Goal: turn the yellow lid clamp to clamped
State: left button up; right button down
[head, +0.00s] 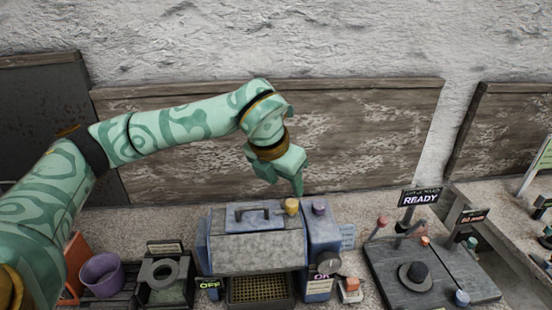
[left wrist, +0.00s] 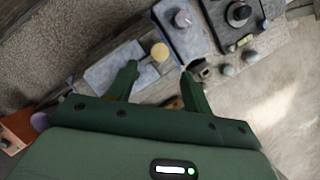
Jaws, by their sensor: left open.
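The yellow lid clamp (head: 291,205) is a small round yellow knob on top of the grey-blue machine (head: 255,251), at the right end of its lid. It also shows in the left wrist view (left wrist: 160,51), just beyond and between the fingertips. My left gripper (head: 298,188) points down above the machine, close over the clamp. In the left wrist view its two green fingers (left wrist: 158,72) are apart with nothing between them. The fingers do not visibly touch the clamp. I cannot tell the clamp's turned position. My right gripper is not in view.
A purple knob (head: 319,205) stands just right of the clamp. A lid handle (head: 252,211) is at its left. A purple pot (head: 102,274) is at left. A wooden board (head: 370,130) lines the wall behind.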

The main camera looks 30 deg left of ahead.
pick_arm(q)
jog(key=v, duration=0.8)
jog(key=shift+r, duration=0.3)
jog(key=shift+s, duration=0.1)
